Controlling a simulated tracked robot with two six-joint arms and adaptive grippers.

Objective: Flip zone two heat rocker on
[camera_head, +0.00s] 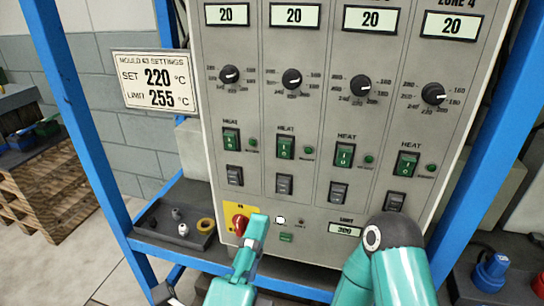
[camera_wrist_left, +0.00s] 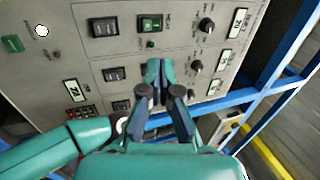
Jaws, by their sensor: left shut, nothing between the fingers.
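The control panel (camera_head: 259,105) has several zone columns. The zone two heat rocker (camera_head: 285,147) is a green rocker under a HEAT label, second from the left. A small green lamp (camera_head: 308,150) is beside it. I cannot tell which way the rocker is tipped. It also shows in the left wrist view (camera_wrist_left: 150,22), above the fingers. My left gripper (camera_head: 257,222) is below the rocker, in front of the panel's lower part, apart from the rocker. In the left wrist view its fingers (camera_wrist_left: 158,66) are together and empty. My right gripper is not visible; only my right arm shows.
Other heat rockers (camera_head: 231,138) (camera_head: 344,155) flank it, with black rockers (camera_head: 284,184) below. A red rotary switch (camera_head: 239,224) sits left of my left gripper. A blue frame (camera_head: 90,130) surrounds the panel. A tray (camera_head: 160,232) with small parts lies left.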

